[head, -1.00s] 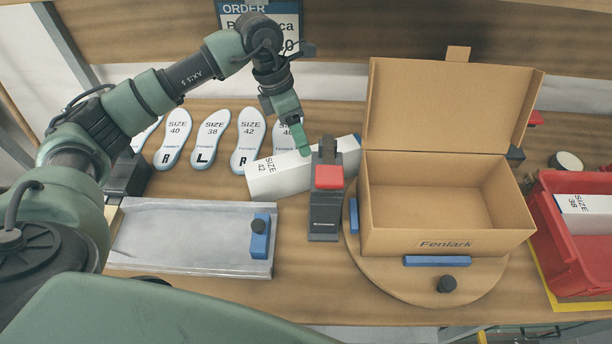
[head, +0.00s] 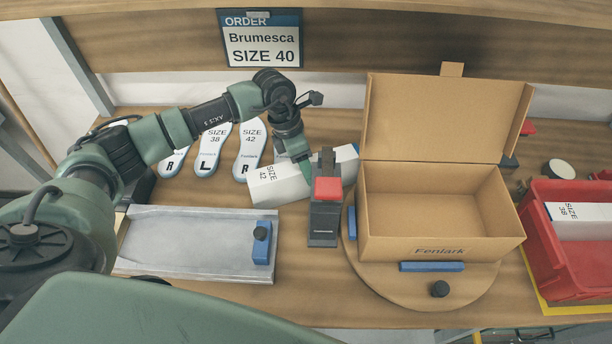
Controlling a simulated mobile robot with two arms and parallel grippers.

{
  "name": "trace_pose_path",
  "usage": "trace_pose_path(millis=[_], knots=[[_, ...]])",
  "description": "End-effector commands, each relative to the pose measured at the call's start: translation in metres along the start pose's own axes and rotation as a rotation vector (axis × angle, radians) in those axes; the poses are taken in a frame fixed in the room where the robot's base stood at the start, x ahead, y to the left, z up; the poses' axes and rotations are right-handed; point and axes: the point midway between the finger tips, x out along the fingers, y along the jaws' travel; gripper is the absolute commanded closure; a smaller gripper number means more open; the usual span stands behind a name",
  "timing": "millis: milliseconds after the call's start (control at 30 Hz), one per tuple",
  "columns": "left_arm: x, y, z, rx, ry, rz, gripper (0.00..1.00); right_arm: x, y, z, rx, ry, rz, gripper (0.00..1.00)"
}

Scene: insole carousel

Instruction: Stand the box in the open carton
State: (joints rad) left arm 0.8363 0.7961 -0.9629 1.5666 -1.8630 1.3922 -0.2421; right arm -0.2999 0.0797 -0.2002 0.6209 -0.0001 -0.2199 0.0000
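A white box (head: 275,187) marked SIZE 42 lies on the table behind a dark stand with a red top. The open carton (head: 440,240), brown and marked Fenlark, sits empty with its lid raised on a round wooden turntable (head: 425,291). My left gripper (head: 306,172) points down at the white box, near its middle. Its fingertips are partly hidden by the box and the dark stand, so I cannot tell whether they are open or shut. My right gripper is not in view.
The dark stand with the red top (head: 325,210) stands between the box and the carton. A grey tray (head: 185,245) is at front left. Insoles (head: 207,150) lie behind. A red crate (head: 567,263) at right holds a SIZE 38 box. An order card (head: 260,38) reads Brumesca SIZE 40.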

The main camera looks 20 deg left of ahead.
Motion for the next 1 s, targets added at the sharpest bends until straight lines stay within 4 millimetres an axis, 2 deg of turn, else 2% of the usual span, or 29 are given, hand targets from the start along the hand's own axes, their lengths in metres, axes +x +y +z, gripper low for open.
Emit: trace_pose_path(millis=[33, 133, 567, 833, 1000], knots=[[0.000, 0.000, 0.000, 0.000, 0.000, 0.000, 0.72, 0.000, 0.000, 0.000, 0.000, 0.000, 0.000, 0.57], [0.000, 0.000, 0.000, 0.000, 0.001, 0.000, 1.00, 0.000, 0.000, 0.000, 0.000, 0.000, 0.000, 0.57], [-0.003, -0.001, 0.001, 0.003, -0.001, -0.002, 1.00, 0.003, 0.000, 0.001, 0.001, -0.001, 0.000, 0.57], [-0.032, -0.005, 0.010, 0.007, -0.007, 0.002, 1.00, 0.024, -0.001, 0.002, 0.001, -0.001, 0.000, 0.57], [-0.027, 0.013, 0.036, 0.002, -0.005, -0.001, 1.00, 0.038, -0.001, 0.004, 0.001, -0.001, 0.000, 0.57]])
